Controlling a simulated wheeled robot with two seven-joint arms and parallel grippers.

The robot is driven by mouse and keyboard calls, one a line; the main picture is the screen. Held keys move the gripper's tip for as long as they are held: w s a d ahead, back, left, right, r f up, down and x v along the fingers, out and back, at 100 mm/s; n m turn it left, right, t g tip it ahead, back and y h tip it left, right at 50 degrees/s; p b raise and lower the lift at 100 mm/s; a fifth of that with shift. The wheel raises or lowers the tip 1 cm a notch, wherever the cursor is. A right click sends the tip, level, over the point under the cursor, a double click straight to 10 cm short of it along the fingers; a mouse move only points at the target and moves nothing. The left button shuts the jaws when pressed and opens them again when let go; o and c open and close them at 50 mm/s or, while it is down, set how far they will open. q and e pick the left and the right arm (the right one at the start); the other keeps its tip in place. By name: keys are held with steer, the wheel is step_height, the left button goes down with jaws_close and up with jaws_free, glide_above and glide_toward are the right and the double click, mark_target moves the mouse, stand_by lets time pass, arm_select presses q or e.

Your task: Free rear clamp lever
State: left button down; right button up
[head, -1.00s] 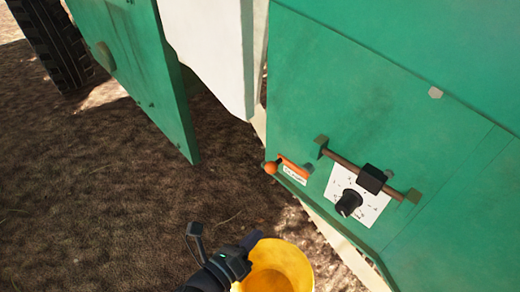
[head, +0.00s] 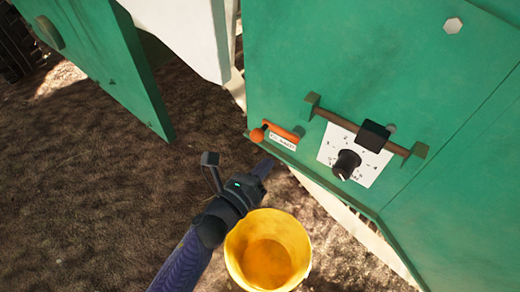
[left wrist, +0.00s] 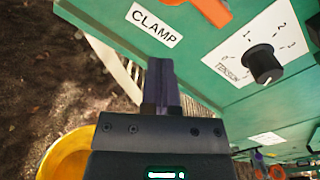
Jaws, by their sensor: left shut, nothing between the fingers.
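The orange clamp lever (head: 283,132) with a round ball end lies along the lower left of the green machine panel, above a small white label. In the left wrist view part of the orange lever (left wrist: 212,10) shows at the top edge, beside the label reading CLAMP (left wrist: 154,25). My left gripper (head: 265,168) is shut and empty, just below the lever and label, apart from the lever. Its closed fingers (left wrist: 160,82) point toward the panel's lower edge in the wrist view. My right gripper is not in view.
A black tension knob (head: 346,163) on a white numbered dial plate and a brown bar with a black block (head: 373,136) sit right of the lever. A yellow bucket (head: 240,262) stands below my left gripper. Open brown ground lies to the left.

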arm_select(q)
steer(key=w+r, duration=0.1)
steer(key=w+r+p, duration=0.1)
steer(key=r, duration=0.1)
steer(key=shift+w+a+r, duration=0.1)
steer(key=shift+a+r, duration=0.05)
steer(key=shift+a, duration=0.25)
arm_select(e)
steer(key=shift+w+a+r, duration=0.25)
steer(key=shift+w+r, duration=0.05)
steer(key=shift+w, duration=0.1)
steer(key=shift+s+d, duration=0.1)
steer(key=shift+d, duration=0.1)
arm_select(q)
steer(key=shift+a, duration=0.1)
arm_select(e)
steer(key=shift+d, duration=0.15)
